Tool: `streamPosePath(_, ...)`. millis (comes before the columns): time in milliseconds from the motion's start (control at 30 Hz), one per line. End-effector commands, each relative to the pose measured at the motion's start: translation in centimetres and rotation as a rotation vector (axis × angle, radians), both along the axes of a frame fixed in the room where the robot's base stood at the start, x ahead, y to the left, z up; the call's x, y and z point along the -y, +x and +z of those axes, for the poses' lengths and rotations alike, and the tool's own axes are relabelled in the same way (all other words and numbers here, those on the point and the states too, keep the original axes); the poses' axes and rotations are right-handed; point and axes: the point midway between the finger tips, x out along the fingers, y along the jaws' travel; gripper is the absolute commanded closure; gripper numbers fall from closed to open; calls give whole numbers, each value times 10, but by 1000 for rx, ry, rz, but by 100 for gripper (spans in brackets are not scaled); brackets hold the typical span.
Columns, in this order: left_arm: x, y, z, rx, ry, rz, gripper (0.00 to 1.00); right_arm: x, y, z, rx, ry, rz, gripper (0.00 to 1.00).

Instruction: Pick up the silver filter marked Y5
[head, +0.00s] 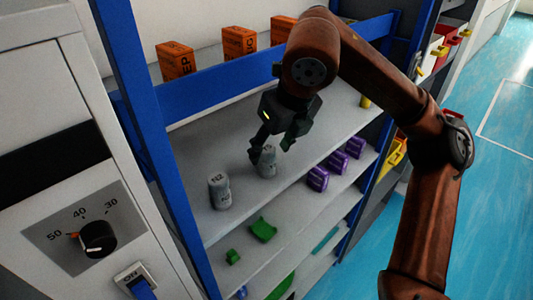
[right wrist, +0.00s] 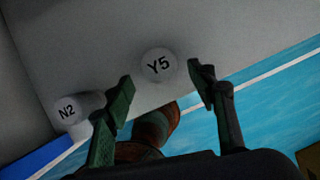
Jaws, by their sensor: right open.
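The silver filter marked Y5 (head: 267,167) stands upright on the grey shelf (head: 275,205) in the head view. In the right wrist view its round top with the Y5 label (right wrist: 158,65) lies between and just beyond my fingertips. My right gripper (head: 270,151) is open, with its fingers just above the filter's top and pointing down; it also shows in the right wrist view (right wrist: 160,79). No grip on the filter shows. A similar filter marked N2 (head: 219,191) stands to the left, also seen in the right wrist view (right wrist: 80,107). My left gripper is out of view.
Several purple items (head: 337,163) stand along the shelf to the right. Orange boxes (head: 239,42) stand on the shelf above, behind a blue rail (head: 215,73). A blue post (head: 140,110) rises at the left. Green parts (head: 263,230) lie on the lower shelf.

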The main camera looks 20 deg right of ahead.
Motion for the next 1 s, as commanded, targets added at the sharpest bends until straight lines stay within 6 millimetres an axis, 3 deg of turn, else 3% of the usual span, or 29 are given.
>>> streamPosePath(500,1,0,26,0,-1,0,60,0,23,-56,-2,4,2,48)
streamPosePath(767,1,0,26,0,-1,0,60,-1,24,-59,-1,4,3,48)
streamPosePath(1000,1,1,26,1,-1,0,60,-1,24,-59,0,5,2,65)
